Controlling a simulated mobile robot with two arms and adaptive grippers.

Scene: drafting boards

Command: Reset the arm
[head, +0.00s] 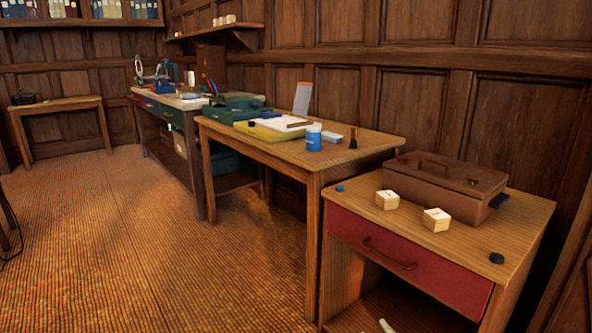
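Neither of my grippers shows in the head view, and no part of my arms can be clearly made out. A wooden cabinet (347,197) with a red drawer (400,255) stands at the front right; the drawer is closed. On its top are a brown case (445,183) with a handle, two small pale boxes (387,200) (436,220), a dark round object (496,258) and a small blue object (340,188).
A wooden table (370,150) behind the cabinet holds a blue jar (314,138), papers (285,123) and a green case (237,108). A cluttered workbench (180,102) and a small side table (60,104) stand farther back. The ribbed floor (130,240) at left is mostly clear.

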